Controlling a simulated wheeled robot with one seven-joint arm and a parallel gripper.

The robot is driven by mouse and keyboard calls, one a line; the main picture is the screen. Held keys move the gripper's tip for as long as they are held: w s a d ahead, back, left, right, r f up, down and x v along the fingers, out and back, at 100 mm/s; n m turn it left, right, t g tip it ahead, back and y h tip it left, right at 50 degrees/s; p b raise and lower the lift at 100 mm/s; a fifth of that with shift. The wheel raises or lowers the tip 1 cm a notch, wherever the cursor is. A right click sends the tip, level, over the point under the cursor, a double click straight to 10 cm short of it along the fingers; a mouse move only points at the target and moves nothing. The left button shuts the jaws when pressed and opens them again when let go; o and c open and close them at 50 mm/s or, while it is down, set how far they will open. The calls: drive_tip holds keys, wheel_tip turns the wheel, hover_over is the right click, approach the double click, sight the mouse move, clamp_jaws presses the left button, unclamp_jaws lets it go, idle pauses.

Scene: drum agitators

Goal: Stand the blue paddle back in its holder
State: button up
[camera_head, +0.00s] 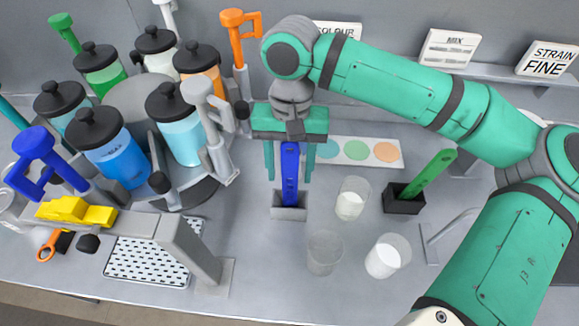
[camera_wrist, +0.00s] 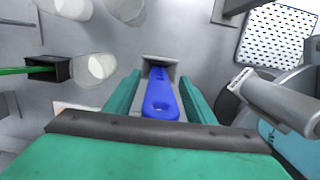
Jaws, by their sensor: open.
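The blue paddle (camera_head: 290,172) stands upright with its lower end in a small grey holder (camera_head: 288,212) near the middle of the bench. In the wrist view the paddle (camera_wrist: 160,100) runs down into the holder (camera_wrist: 158,58). My gripper (camera_head: 289,176) is open, pointing down, with one finger on each side of the paddle's upper part. The wrist view shows gaps between the paddle and both fingers of the gripper (camera_wrist: 158,95). The exact depth of the paddle's lower end inside the holder is hidden.
A green paddle (camera_head: 434,172) leans in a black holder (camera_head: 402,200) at right. Clear cups (camera_head: 351,198) stand nearby. A carousel of lidded jars (camera_head: 117,155) with coloured agitators is at left. A grey arm bearing a yellow piece (camera_head: 75,212) crosses the front left.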

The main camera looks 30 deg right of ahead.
wheel_tip(320, 180, up, 11)
drive_tip(key=w, duration=0.1)
drive_tip(key=shift+d+f, duration=0.15)
drive_tip(key=shift+d, duration=0.2)
idle(0.6)
